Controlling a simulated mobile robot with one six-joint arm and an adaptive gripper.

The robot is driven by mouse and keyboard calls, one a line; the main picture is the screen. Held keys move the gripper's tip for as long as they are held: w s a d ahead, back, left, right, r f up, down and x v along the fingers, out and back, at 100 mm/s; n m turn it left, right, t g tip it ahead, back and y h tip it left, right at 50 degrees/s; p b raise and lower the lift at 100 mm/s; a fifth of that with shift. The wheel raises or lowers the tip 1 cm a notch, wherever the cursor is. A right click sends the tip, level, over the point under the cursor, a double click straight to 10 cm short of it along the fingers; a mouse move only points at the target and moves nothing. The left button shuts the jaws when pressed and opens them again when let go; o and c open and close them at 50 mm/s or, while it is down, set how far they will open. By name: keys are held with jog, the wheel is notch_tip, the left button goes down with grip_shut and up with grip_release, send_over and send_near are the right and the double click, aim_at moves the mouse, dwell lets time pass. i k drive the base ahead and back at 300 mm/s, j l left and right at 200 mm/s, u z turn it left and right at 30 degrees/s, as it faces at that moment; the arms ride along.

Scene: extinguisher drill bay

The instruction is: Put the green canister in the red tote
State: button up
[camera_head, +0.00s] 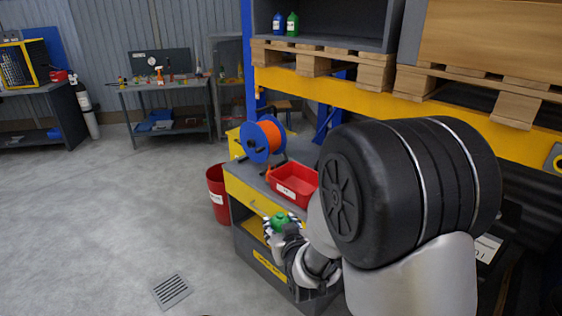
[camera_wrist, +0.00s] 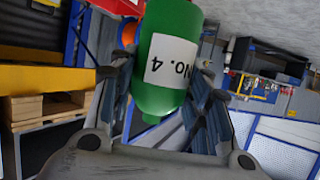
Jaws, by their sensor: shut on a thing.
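The green canister (camera_head: 280,220) is held by my gripper (camera_head: 284,231), in front of the workbench's yellow drawer. In the wrist view the canister (camera_wrist: 179,27) stands between the two fingers of my gripper (camera_wrist: 166,75), with a white label reading "NO. 4". The fingers are shut on its sides. The red tote (camera_head: 287,192) sits on the workbench top, behind and slightly right of the canister in the head view. Its right end is hidden by my arm, and I cannot make out its inside fully. The canister is outside the tote.
A blue and orange cable reel (camera_head: 262,137) stands on the workbench just behind the tote. A red bucket (camera_head: 216,195) stands on the floor left of the bench. A shelf with wooden pallets (camera_head: 305,61) rises behind. The floor at left is open.

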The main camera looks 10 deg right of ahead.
aim_at(298, 184)
jog(key=i, duration=0.8)
jog(key=i+j+z, duration=0.1)
jog(key=i, duration=0.7)
jog(key=i+z, duration=0.1)
jog(key=z, duration=0.7)
jog(key=i+j+z, duration=0.1)
jog(key=z, duration=0.3)
